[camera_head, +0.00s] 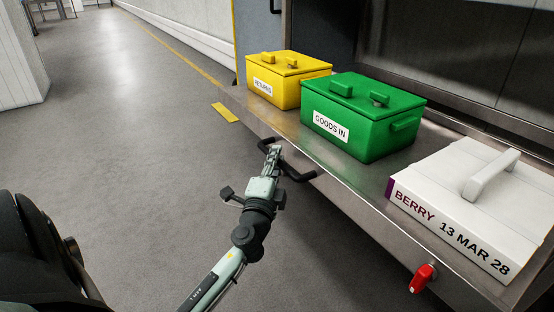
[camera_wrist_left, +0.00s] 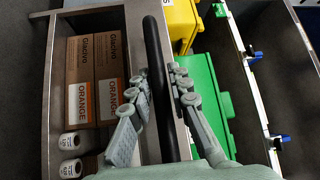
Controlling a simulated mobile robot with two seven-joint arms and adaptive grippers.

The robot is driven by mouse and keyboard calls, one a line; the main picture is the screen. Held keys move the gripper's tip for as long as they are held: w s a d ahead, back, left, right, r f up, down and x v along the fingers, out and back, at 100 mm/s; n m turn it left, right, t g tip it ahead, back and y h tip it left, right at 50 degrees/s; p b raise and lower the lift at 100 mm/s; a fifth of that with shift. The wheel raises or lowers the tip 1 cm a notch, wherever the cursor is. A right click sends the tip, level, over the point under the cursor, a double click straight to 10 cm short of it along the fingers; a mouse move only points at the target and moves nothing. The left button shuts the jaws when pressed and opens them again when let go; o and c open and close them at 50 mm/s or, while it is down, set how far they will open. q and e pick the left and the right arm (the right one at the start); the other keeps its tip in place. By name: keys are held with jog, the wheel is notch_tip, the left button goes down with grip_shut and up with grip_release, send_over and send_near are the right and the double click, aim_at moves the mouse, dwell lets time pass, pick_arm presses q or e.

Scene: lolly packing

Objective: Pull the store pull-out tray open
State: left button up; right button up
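The black bar handle (camera_head: 298,176) sticks out from the front edge of the steel counter (camera_head: 345,205) in the head view. My left gripper (camera_head: 272,153) reaches it from below. In the left wrist view the handle (camera_wrist_left: 153,45) runs between the two fingers of my left gripper (camera_wrist_left: 160,75), which lie close on both sides of it and look shut on it. Beside the handle in that view is a steel-walled compartment (camera_wrist_left: 50,100) holding brown cartons (camera_wrist_left: 92,85) marked ORANGE and white rolls or cups (camera_wrist_left: 70,155). My right gripper is not in view.
On the counter stand a yellow RETURNS box (camera_head: 287,95), a green GOODS IN box (camera_head: 375,130) and a white BERRY box (camera_head: 490,195). A red knob (camera_head: 423,278) sits on the counter front. The grey floor (camera_head: 130,170) to the left is clear.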

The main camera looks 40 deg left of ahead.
pick_arm(q)
jog(key=shift+o, duration=1.4)
jog(key=v, duration=1.2)
